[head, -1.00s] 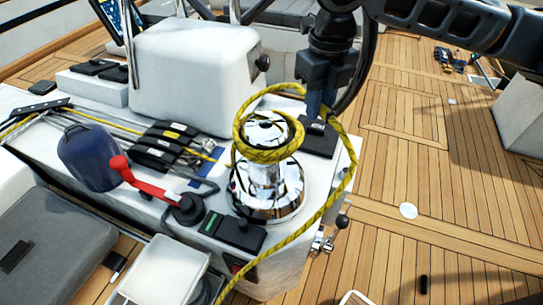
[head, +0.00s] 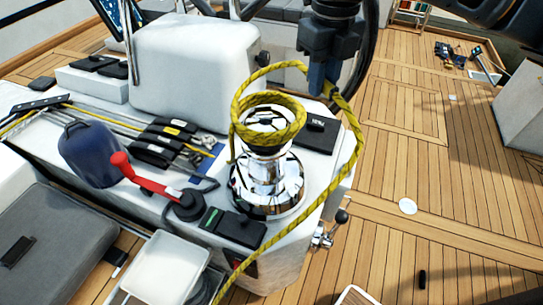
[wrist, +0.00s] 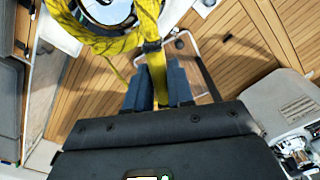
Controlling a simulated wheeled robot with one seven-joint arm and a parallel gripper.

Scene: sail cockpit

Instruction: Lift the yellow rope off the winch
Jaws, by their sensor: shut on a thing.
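The yellow rope (head: 297,128) forms a loose coil at the top of the shiny chrome winch (head: 266,190). Chrome shows inside the coil, which seems to be still around the winch's top; how far it clears the rim I cannot tell. From the coil the rope arcs up to my gripper, then runs down past the winch's right side to the lower left. My gripper (head: 322,84) is shut on the rope, up and right of the winch. In the wrist view, the rope (wrist: 156,75) passes between the two blue fingers (wrist: 155,88), with the winch top (wrist: 108,10) at the upper edge.
A red-handled lever (head: 150,182), a blue bag (head: 90,153) and black rope clutches (head: 165,140) stand left of the winch. A white box-like housing (head: 192,70) is behind. A small lever (head: 341,216) sticks out at the right. Open wooden deck (head: 440,170) lies to the right.

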